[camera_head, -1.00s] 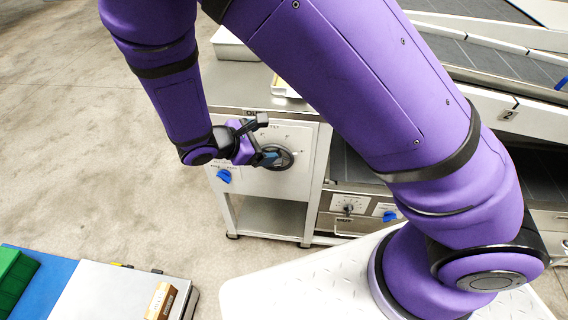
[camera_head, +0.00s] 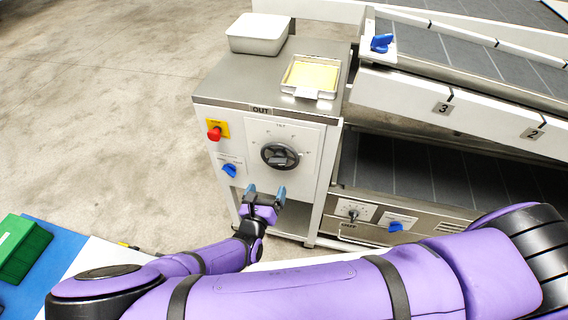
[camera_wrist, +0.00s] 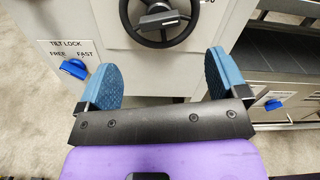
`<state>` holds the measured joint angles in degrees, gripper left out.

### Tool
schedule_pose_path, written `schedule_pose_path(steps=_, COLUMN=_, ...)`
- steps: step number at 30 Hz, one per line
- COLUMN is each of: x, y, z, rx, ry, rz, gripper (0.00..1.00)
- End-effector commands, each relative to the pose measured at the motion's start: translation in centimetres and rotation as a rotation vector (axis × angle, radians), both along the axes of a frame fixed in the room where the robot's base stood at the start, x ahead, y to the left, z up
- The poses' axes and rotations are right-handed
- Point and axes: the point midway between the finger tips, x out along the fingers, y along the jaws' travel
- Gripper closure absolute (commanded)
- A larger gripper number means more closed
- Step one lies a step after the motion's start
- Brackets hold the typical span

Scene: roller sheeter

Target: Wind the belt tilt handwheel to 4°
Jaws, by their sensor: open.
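The belt tilt handwheel (camera_head: 280,156) is a black wheel with a bar across it, on the white front panel of the cabinet under the OUT label. It also shows at the top of the wrist view (camera_wrist: 160,20), partly cut off. My gripper (camera_head: 265,192) is below the wheel and apart from it. Its two blue-padded fingers (camera_wrist: 163,80) are spread with nothing between them. The blue tilt lock knob (camera_head: 229,170) is at the panel's lower left; in the wrist view its label reads TILT LOCK, FREE and FAST. The dial marks around the wheel are too small to read.
A red button on a yellow plate (camera_head: 215,131) is above the lock knob. A white bin (camera_head: 258,34) and a tray (camera_head: 311,77) stand on the cabinet top. Sloping belts (camera_head: 430,165) lie to the right. Another blue knob (camera_head: 395,227) is on the lower right panel.

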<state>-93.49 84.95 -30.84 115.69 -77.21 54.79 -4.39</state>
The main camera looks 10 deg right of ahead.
Motion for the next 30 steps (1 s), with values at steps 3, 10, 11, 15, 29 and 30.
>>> schedule_pose_path(steps=3, x=0.1, y=0.1, z=-0.3, rx=-0.016, ry=-0.003, rz=0.020, gripper=0.08)
schedule_pose_path(steps=10, x=2.7, y=-0.9, z=-0.3, rx=-0.017, ry=-0.004, rz=0.017, gripper=0.08)
schedule_pose_path(steps=11, x=3.2, y=-1.1, z=-0.3, rx=-0.016, ry=-0.004, rz=0.017, gripper=0.08)
schedule_pose_path(steps=15, x=5.6, y=-2.0, z=-0.3, rx=-0.017, ry=-0.002, rz=0.017, gripper=0.08)
schedule_pose_path(steps=29, x=10.0, y=-3.5, z=-0.3, rx=-0.015, ry=-0.003, rz=0.018, gripper=0.08)
schedule_pose_path(steps=30, x=10.1, y=-3.5, z=-0.3, rx=-0.015, ry=-0.003, rz=0.018, gripper=0.08)
